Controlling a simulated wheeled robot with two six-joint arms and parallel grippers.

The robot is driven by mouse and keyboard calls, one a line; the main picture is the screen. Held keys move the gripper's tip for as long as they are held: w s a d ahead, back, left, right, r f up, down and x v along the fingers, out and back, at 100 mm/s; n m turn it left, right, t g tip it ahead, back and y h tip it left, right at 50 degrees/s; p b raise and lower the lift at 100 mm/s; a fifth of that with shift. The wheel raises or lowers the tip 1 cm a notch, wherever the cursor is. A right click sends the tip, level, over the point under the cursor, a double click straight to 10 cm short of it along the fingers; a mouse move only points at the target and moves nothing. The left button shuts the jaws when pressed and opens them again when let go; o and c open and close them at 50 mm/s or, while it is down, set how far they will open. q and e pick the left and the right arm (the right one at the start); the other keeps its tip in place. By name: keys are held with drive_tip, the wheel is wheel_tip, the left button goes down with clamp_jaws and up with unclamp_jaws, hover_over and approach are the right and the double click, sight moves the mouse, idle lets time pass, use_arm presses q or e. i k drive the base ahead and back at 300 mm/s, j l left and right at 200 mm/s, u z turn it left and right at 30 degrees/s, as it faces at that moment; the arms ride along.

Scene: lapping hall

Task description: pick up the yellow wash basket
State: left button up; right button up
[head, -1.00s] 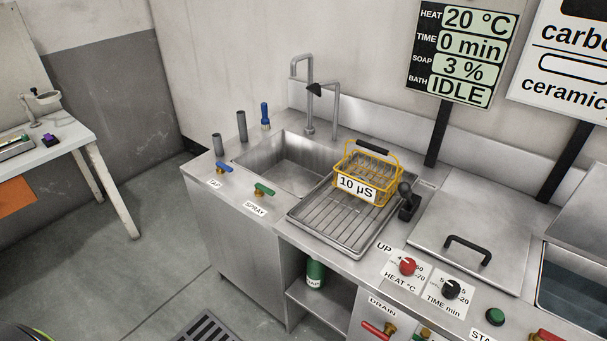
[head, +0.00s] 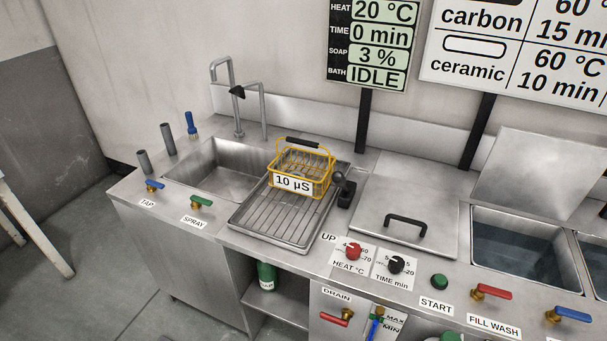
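The yellow wash basket (head: 316,159) is a wire basket with a dark grip on its raised handle (head: 303,141). It carries a white label reading "10 µS". In the head view it stands upright on the far part of the ribbed metal drain rack (head: 283,216), between the sink and the square lid. Its contents are too small to make out. Neither of my grippers shows in the head view.
The sink (head: 217,170) with its tap is left of the rack. A black lever (head: 345,188) stands close to the basket's right. The lid (head: 405,196), control knobs and an open water tank (head: 517,249) lie right. Valve handles line the front edge.

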sight(285, 183)
drive_tip(key=i+j, duration=0.1)
drive_tip(key=j, duration=0.2)
drive_tip(key=i+j, duration=0.15)
drive_tip(key=i+j+z, duration=0.25)
drive_tip(key=j, duration=0.25)
drive_tip(key=j+z, duration=0.2)
drive_tip(key=j, duration=0.3)
drive_tip(key=j+z, duration=0.25)
drive_tip(key=j, duration=0.3)
